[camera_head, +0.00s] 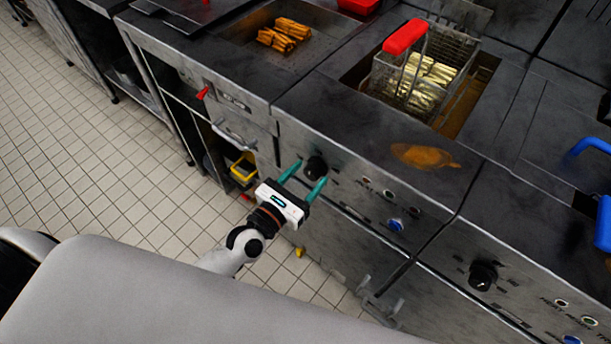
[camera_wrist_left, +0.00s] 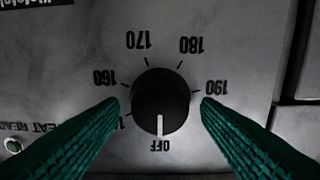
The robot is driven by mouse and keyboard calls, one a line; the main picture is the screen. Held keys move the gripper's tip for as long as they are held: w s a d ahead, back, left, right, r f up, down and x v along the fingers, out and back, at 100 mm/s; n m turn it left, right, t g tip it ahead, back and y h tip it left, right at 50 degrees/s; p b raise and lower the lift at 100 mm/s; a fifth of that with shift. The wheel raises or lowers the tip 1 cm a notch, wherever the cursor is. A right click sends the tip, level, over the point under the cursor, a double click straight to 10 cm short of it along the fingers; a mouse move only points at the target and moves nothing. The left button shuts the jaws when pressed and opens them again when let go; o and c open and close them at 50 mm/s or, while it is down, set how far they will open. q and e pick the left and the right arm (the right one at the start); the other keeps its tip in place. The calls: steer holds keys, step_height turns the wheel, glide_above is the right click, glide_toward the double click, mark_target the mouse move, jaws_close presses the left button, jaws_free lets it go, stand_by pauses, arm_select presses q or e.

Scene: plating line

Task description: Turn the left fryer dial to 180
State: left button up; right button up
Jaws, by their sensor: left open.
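The left fryer dial (camera_head: 316,167) is a black round knob on the front panel of the fryer. In the left wrist view the dial (camera_wrist_left: 161,101) appears upside down, and its white pointer line is at OFF. The marks 160, 170, 180 and 190 are readable around it; another mark is partly hidden by a finger. My left gripper (camera_head: 303,172) is open, with its teal fingers on either side of the dial. In the left wrist view the fingertips (camera_wrist_left: 161,100) flank the knob with small gaps. My right gripper is not in view.
A fry basket (camera_head: 426,72) with a red handle (camera_head: 405,37) hangs over the oil well. A brown spill (camera_head: 424,156) lies on the counter. A second dial (camera_head: 483,274) is on the right panel. Indicator lights and a blue button (camera_head: 396,225) sit right of the left dial.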

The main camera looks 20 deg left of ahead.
arm_select(q)
steer(key=c, duration=1)
